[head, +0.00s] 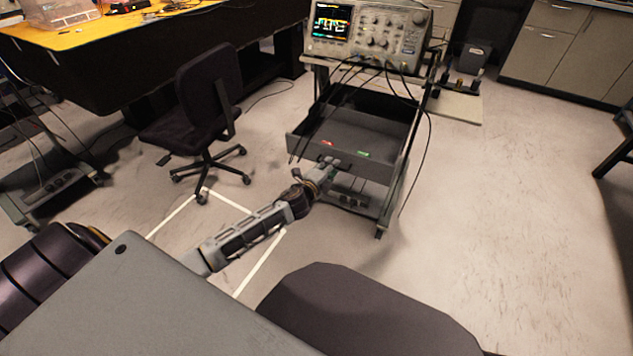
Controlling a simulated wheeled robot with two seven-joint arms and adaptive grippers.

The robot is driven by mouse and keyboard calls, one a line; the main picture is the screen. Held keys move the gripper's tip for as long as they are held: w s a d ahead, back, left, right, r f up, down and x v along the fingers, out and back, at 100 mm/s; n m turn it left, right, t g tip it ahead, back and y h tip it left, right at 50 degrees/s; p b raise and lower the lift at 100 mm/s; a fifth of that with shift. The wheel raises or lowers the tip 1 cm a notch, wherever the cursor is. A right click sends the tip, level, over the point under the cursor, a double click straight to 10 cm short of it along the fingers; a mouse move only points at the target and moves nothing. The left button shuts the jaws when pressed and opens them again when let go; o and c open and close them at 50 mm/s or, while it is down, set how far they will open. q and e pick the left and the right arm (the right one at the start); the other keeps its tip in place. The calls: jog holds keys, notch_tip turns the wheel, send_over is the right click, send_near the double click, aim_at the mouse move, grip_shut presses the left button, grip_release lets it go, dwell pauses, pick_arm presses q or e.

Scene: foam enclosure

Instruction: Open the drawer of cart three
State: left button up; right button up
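The cart (405,160) stands ahead of me, slightly right of centre, with an oscilloscope (370,28) on its top. Its dark drawer (375,132) is pulled out towards me, and its inside shows, with a small red item and a small green item (363,154) in it. My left arm reaches forward from the lower left. My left gripper (329,164) is at the middle of the drawer's front edge, at the handle. The fingers are too small and too covered to tell whether they are closed on it. My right gripper does not show.
A black office chair (207,95) stands left of the cart, beside a yellow-topped bench (90,35). Black cables (429,130) hang from the oscilloscope along the cart's right side. Open floor (510,210) lies to the right. Cabinets (565,45) stand at the back right.

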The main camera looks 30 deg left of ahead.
pick_arm(q)
jog(key=s+r, duration=0.2)
jog(key=s, duration=0.8)
jog(key=shift+a, duration=0.2)
dwell(0.3)
jog(key=shift+s, duration=0.1)
jog(key=shift+s, duration=0.1)
dwell(0.5)
